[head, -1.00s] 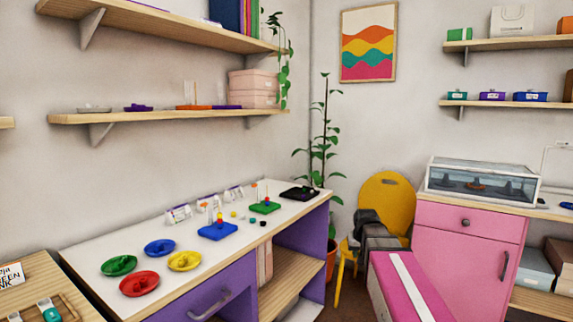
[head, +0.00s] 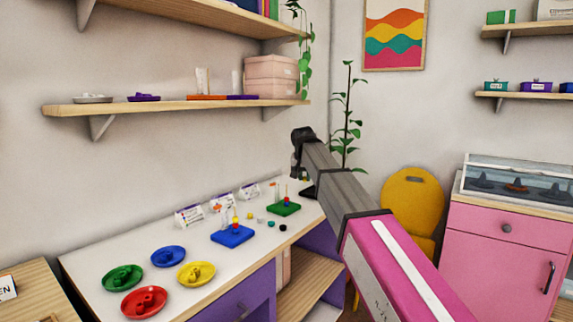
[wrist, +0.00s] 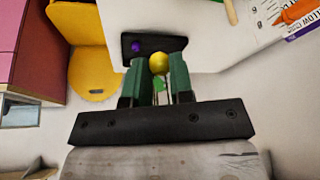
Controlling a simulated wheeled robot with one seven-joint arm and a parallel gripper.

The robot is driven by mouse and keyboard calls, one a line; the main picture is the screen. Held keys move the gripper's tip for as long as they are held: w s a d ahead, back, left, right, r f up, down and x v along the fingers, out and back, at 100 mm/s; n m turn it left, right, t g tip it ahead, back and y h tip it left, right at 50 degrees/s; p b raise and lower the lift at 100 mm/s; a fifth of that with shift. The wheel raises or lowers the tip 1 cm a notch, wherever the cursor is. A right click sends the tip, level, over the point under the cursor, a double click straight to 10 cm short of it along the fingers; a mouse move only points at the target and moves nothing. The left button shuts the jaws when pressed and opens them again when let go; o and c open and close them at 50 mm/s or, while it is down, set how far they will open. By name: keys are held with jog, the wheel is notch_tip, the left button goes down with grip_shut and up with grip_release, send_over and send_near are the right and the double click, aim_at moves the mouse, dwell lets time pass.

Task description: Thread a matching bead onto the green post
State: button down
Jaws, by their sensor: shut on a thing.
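My gripper (head: 302,172) is raised over the far right end of the white table. In the wrist view its dark green fingers (wrist: 157,78) are shut on a yellow bead (wrist: 158,63). A black board (wrist: 172,46) with a purple bead (wrist: 137,46) lies beyond the fingertips; my gripper partly hides this board (head: 308,191) in the head view. The green board (head: 284,210) stands left of the gripper and has thin posts with red and blue beads. The blue board (head: 233,236) has posts and beads too. I cannot tell which post is green.
Several loose beads lie between the boards, among them a yellow one (head: 249,216) and a black one (head: 283,228). Green (head: 112,284), blue (head: 157,261), yellow (head: 184,278) and red (head: 128,307) dishes stand at the front left. Label cards (head: 188,216) stand along the back. A yellow chair (head: 412,205) is at right.

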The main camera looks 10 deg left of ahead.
jog(key=s+a+r, duration=0.2)
jog(key=a+r, duration=0.3)
jog(key=a, duration=0.2)
jog(key=shift+w+f, duration=0.2)
jog(key=shift+f, duration=2.35)
jog(key=shift+f, duration=1.65)
jog(key=c, duration=0.9)
grip_release()
jog(key=v, duration=1.1)
jog(key=shift+d+f, duration=0.1)
jog(key=shift+f, duration=0.05)
